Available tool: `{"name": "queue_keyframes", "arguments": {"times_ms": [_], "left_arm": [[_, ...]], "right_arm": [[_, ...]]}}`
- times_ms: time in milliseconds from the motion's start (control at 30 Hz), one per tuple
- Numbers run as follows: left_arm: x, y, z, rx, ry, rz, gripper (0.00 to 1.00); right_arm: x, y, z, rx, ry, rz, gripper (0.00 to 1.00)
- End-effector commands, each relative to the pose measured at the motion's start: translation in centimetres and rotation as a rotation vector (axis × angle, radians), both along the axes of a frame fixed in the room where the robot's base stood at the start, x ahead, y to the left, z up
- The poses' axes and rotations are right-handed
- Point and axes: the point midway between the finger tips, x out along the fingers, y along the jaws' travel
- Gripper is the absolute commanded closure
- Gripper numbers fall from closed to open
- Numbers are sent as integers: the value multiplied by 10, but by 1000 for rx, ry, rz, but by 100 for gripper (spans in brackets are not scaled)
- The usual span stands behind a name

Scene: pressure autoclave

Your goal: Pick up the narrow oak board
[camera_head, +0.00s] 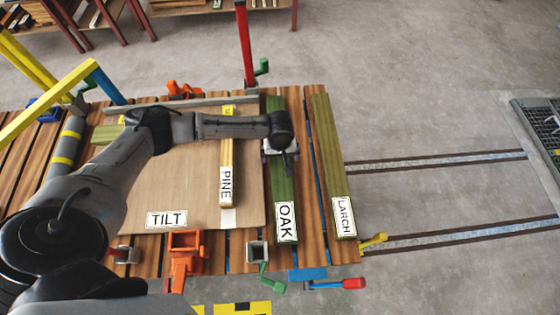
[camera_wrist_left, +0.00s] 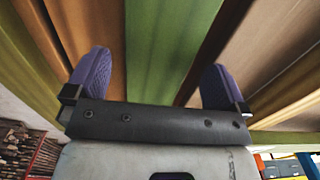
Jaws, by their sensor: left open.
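The oak board (camera_head: 281,205) is a narrow green-stained board labelled OAK, lying lengthwise on the slatted table between the pine and larch boards. My left gripper (camera_head: 284,158) is over its middle, pointing down, and the arm hides part of the board. In the left wrist view the green board (camera_wrist_left: 165,45) runs between the two purple-padded fingers of the left gripper (camera_wrist_left: 155,80). The fingers are spread wider than the board, one towards each side, with nothing held. I cannot tell whether the tips reach below its top face. My right gripper is not in view.
The pine board (camera_head: 227,155) lies on a plywood panel labelled TILT (camera_head: 180,195) to the left. The larch board (camera_head: 328,150) lies to the right across a gap. A red post (camera_head: 245,45) stands behind the oak board; orange and green clamps (camera_head: 187,250) line the front edge.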

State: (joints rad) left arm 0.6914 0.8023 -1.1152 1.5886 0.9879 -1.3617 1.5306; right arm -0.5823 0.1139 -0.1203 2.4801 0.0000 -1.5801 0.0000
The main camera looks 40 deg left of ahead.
Motion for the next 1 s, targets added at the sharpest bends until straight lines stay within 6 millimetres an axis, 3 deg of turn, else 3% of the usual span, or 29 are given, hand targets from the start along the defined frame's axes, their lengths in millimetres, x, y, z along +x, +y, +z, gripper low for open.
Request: {"name": "queue_keyframes", "arguments": {"times_ms": [133, 400, 1000], "left_arm": [[1, 0, -22, 1, 0, 0, 0], [1, 1, -25, 1, 0, 0, 0], [0, 0, -25, 1, 0, 0, 56]], "right_arm": [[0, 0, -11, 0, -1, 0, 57], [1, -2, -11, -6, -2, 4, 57], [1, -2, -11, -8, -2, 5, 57]]}}
